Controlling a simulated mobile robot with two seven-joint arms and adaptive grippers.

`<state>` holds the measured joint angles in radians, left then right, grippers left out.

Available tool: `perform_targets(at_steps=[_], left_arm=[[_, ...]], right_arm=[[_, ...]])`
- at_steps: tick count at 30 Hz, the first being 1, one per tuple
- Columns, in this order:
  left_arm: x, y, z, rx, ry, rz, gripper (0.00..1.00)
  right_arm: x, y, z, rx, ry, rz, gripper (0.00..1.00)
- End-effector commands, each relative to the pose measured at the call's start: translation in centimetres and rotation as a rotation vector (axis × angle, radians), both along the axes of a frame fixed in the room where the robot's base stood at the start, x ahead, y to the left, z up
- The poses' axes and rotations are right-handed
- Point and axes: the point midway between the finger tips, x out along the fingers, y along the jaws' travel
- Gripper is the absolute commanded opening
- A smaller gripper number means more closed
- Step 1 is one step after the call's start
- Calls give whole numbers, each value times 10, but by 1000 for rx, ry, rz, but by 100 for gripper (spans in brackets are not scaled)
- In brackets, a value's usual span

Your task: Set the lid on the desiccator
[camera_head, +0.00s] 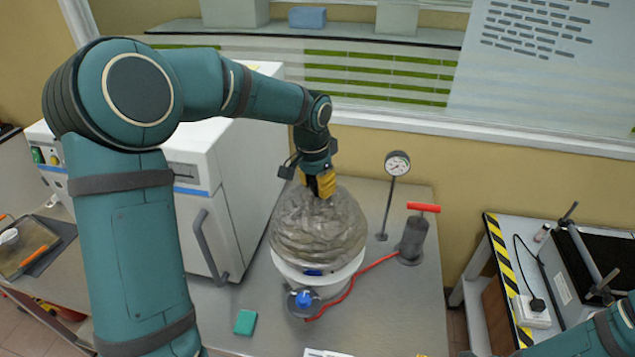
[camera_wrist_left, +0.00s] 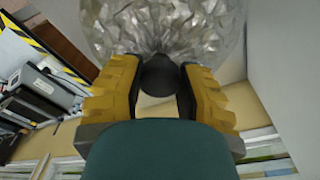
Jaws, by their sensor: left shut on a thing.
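The lid (camera_head: 318,232) is a clear, faceted-looking dome. It sits over the white-rimmed desiccator base (camera_head: 318,281) on the grey table; whether its rim rests fully on the base I cannot tell. My left gripper (camera_head: 319,190) comes down from above with yellow fingers shut on the knob at the lid's top. In the left wrist view the dark knob (camera_wrist_left: 159,75) sits between the two yellow fingers, with the clear dome (camera_wrist_left: 165,25) beyond it. The base has a blue-knobbed valve (camera_head: 303,299) at its front. My right gripper is out of view.
A red hose (camera_head: 350,287) runs from the valve to a hand pump (camera_head: 411,240) with a red handle. A gauge on a stand (camera_head: 397,164) is behind. A white oven (camera_head: 215,190) stands close on the left. A green block (camera_head: 245,322) lies in front.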

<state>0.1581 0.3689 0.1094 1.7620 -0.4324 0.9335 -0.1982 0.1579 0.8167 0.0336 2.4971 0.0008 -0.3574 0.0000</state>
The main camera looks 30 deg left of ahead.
Motion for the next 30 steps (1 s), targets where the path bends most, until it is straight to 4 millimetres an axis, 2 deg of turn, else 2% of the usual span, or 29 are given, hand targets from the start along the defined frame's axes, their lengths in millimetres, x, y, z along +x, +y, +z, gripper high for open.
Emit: perform_targets(at_steps=[9, 15, 30], left_arm=[[0, 0, -34, -1, -2, 0, 0], [0, -1, -50, -1, -2, 0, 0], [1, 0, -53, -1, -3, 0, 0]], right_arm=[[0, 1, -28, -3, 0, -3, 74], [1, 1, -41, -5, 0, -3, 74], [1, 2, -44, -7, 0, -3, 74]])
